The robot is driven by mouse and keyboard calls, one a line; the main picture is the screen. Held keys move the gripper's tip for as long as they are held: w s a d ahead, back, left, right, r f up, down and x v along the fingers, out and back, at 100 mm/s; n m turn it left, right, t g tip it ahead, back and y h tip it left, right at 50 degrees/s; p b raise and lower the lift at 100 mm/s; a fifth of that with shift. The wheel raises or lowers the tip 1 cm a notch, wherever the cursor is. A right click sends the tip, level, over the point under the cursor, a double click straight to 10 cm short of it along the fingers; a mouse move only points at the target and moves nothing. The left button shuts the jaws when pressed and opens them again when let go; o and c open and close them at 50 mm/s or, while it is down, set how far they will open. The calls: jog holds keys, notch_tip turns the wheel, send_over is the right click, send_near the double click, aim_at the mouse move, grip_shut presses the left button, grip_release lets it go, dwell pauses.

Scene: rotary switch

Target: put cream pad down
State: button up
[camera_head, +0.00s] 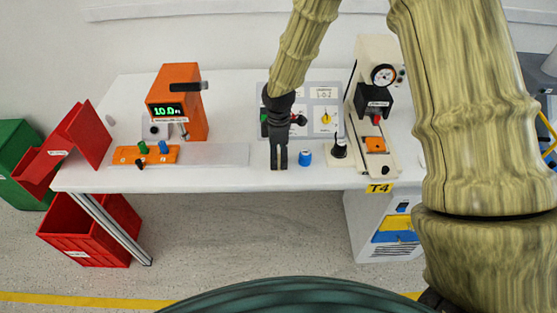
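My gripper (279,164) is black and points down at the front part of the white table (110,179). Its fingers look close together, but the view does not show whether they are shut or hold something. I cannot make out a cream pad; one may be hidden by the fingers or too pale against the white table. A small blue cylinder (305,158) stands just right of the fingertips.
Behind my gripper is a grey panel (325,92) with a yellow rotary switch (326,118). A cream press (376,55) with a gauge stands right. Left are an orange tester (178,95), an orange block (128,155) and a pale strip (215,155).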

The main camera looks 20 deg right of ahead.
notch_tip(320, 180, up, 9)
jog(key=b, duration=0.1)
dwell(0.4)
jog(key=shift+f, duration=0.1)
dwell(0.3)
